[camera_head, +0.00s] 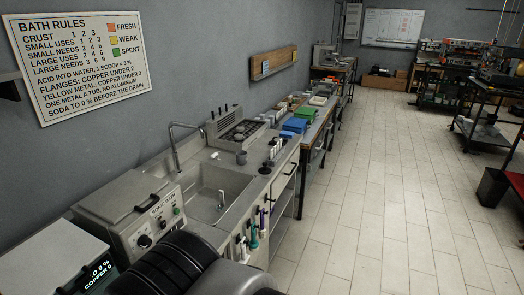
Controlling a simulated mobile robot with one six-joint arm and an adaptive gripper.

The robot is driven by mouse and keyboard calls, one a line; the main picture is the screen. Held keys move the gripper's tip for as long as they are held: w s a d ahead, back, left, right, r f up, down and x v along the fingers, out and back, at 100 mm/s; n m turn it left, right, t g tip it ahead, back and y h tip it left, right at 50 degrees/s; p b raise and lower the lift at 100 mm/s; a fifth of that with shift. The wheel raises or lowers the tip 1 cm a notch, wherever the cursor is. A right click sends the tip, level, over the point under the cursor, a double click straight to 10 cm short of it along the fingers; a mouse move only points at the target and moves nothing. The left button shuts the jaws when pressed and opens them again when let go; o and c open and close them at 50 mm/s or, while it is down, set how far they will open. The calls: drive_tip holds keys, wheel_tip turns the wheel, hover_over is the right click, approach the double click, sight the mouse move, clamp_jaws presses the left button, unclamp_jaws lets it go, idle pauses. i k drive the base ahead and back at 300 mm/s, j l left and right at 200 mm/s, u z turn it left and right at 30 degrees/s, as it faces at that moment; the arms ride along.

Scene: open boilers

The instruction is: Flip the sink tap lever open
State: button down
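The sink tap (173,142) is a thin grey gooseneck at the back edge of the counter, by the wall. Its spout arches to the right above the sink (238,186), a pale rectangular basin set in the counter. The tap's lever is too small to make out, so I cannot tell its position. My gripper is not in view. A dark ribbed part, likely of my own arm, fills the bottom left foreground and hides part of the counter front.
A control box with a knob (144,240) stands left of the sink. A slotted grey unit (238,127), a grey cup (241,157) and blue trays (295,125) stand beyond it. Coloured tools (253,230) hang at the counter front.

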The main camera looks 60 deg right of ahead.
sight(217, 153)
drive_tip(key=z, duration=1.5)
drive_tip(key=u, duration=0.4)
drive_tip(key=i+l+u, duration=0.15)
drive_tip(key=l, duration=0.2)
drive_tip(key=i+l+u, duration=0.15)
drive_tip(key=l, duration=0.2)
drive_tip(key=i+l+u, duration=0.3)
drive_tip(key=l, duration=0.45)
drive_tip(key=i+l+u, duration=0.15)
drive_tip(key=l, duration=0.25)
drive_tip(key=i+l+u, duration=0.15)
drive_tip(key=l, duration=0.6)
drive_tip(key=i+l, duration=0.15)
drive_tip(key=l, duration=0.2)
drive_tip(key=i, duration=0.45)
